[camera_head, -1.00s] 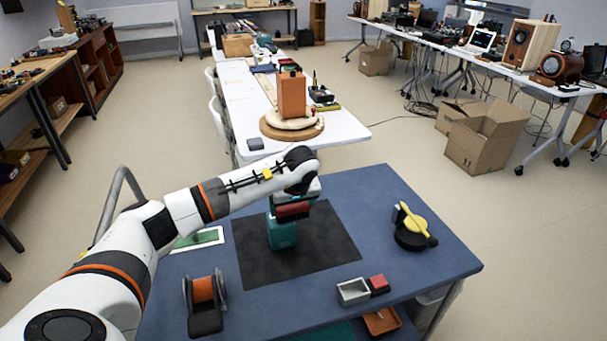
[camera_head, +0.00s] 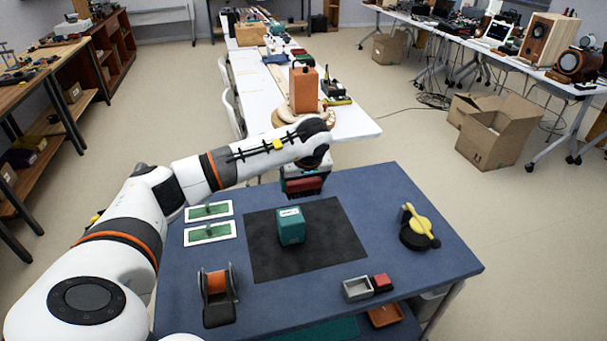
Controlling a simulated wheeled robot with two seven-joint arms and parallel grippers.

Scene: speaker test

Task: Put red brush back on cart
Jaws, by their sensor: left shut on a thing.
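The cart's blue top (camera_head: 400,270) fills the lower middle. My left gripper (camera_head: 303,180) reaches in from the left and is above the cart's far part. It is shut on a dark red thing, likely the red brush (camera_head: 306,188), which hangs below the wrist. The fingertips and most of the brush's underside are hard to make out. A teal block (camera_head: 291,227) stands on the black mat (camera_head: 330,252), nearer than the gripper and apart from it. My right gripper is not in view.
Green-and-white cards (camera_head: 210,232) lie at the left. An orange spool holder (camera_head: 216,293) stands front left. A grey tray (camera_head: 357,289) and small red block (camera_head: 381,282) sit front right. A black-and-yellow device (camera_head: 417,230) stands right. The mat's right part is clear.

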